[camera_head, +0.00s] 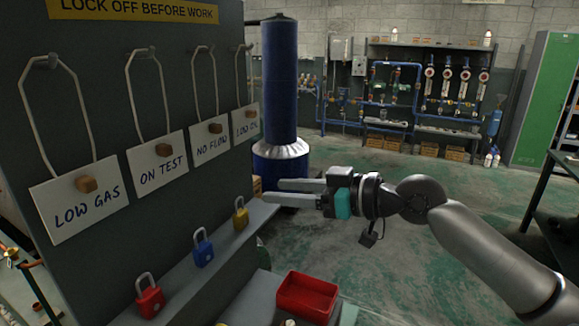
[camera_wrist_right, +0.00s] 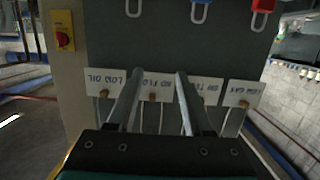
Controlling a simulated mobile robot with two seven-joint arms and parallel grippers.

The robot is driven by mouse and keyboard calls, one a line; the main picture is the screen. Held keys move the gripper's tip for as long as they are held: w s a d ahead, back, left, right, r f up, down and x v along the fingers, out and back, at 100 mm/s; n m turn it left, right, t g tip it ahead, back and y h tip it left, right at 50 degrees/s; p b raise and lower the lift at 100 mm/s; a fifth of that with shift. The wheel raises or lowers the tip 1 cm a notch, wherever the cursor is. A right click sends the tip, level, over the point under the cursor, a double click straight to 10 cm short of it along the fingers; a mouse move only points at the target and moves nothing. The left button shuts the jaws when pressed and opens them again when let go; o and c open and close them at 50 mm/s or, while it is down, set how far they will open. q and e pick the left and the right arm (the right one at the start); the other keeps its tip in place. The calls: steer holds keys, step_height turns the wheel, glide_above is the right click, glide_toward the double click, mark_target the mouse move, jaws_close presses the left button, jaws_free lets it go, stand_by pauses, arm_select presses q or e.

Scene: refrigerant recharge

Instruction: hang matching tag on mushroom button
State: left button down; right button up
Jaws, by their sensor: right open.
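Four white tags hang by cord loops from pegs on a dark board: LOW GAS (camera_head: 80,208), ON TEST (camera_head: 158,163), NO FLOW (camera_head: 210,142) and LOW OIL (camera_head: 246,122). Each has a small brown block. The right wrist view shows them upside down, with LOW OIL (camera_wrist_right: 106,78) and LOW GAS (camera_wrist_right: 243,94) at the ends. A red mushroom button (camera_wrist_right: 65,39) on a yellow plate sits on a pale panel beside the board. My right gripper (camera_head: 272,191) is open and empty, right of the board and below LOW OIL. My left gripper is out of view.
A ledge below the tags carries red (camera_head: 150,299), blue (camera_head: 203,251) and yellow (camera_head: 241,217) padlocks. A red bin (camera_head: 307,296) stands lower right of it. A blue cylinder (camera_head: 280,90) stands behind my right gripper. Open green floor (camera_head: 400,260) lies to the right.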

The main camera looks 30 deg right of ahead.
steer(key=t+y, duration=0.1)
steer(key=t, duration=0.1)
glide_toward(220, 129)
steer(key=p+x, duration=0.7)
steer(key=p, duration=0.1)
steer(key=shift+w+a+r+p, duration=0.1)
steer(key=shift+w+p, duration=0.2)
steer(key=shift+p, duration=0.1)
steer(key=shift+w+a, duration=0.35)
steer(key=shift+w, duration=0.25)
jaws_close()
